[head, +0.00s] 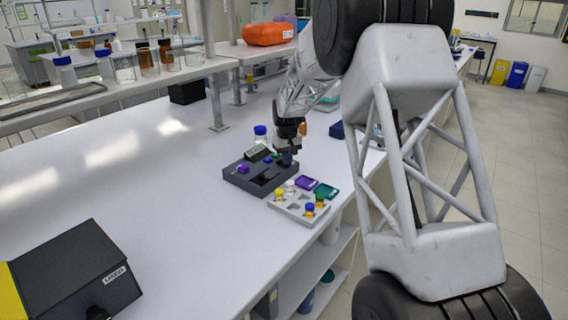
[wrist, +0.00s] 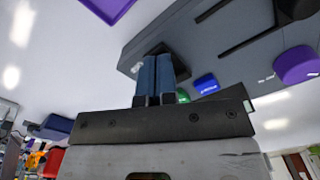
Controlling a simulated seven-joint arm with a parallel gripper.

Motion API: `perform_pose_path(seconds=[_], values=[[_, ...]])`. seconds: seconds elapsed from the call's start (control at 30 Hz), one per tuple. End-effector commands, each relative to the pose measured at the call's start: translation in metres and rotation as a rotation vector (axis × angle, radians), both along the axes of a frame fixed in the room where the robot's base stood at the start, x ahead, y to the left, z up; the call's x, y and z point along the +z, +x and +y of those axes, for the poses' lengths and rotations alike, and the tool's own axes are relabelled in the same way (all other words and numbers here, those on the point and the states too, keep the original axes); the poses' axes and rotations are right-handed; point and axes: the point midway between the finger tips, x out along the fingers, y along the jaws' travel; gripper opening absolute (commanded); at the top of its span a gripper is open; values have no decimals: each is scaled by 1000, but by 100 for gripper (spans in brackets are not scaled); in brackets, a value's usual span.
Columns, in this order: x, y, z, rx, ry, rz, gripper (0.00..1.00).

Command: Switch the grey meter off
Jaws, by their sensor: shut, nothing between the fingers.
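The dark grey rig (head: 250,186) sits on the white bench in the head view. Its body also fills the upper right of the wrist view (wrist: 225,28). A small dark-framed display (head: 257,153) stands at its back edge; I take this for the meter, but its switch cannot be made out. A purple knob (head: 243,168) is on the rig's left; it also shows in the wrist view (wrist: 296,65). Green (wrist: 182,95) and blue (wrist: 206,83) buttons lie beside my fingers. My gripper (wrist: 157,60) is shut and empty, its blue fingertips at a dark block; contact is unclear.
A blue-capped bottle (head: 261,135) stands behind the rig. A black box (head: 75,275) is at front left.

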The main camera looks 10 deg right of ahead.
Motion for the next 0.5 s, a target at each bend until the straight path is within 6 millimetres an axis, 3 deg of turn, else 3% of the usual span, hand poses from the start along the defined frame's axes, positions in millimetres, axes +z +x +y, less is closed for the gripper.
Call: perform_pose_path(seconds=[0.5], values=[[4,0,0,0,0,0,0]])
